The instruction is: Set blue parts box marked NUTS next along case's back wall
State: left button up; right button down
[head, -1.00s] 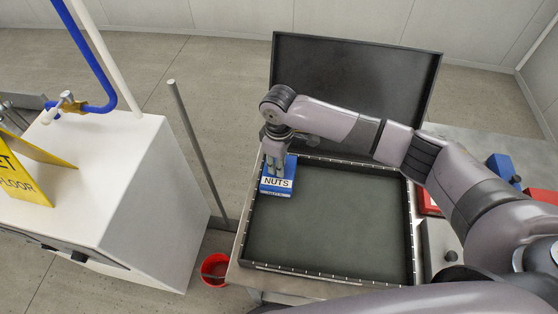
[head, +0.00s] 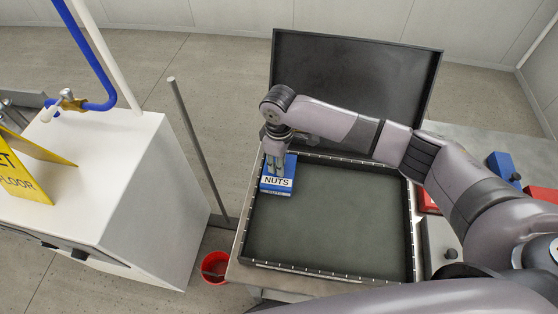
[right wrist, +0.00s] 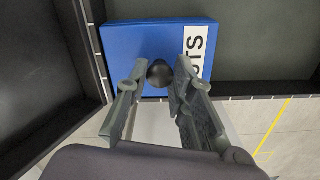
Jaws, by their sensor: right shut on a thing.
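The blue parts box marked NUTS (head: 277,184) is at the back left corner of the open black case (head: 330,220). Whether it rests on the case floor is hard to tell. My right gripper (head: 277,160) points down over the box. In the right wrist view, the gripper (right wrist: 158,95) has its fingers on either side of the round black knob (right wrist: 160,73) on top of the blue box (right wrist: 130,50), shut on it. The case's left wall shows close beside the box. My left gripper is not in view.
The case lid (head: 350,90) stands open behind. Blue (head: 503,168) and red (head: 541,194) boxes lie on the bench at right. A white cabinet (head: 150,200) with a yellow floor sign (head: 22,170) and a red bucket (head: 214,267) are at left. The case's middle is empty.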

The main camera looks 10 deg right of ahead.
jog(key=c, duration=1.3)
grip_release()
notch_tip(320, 180, up, 12)
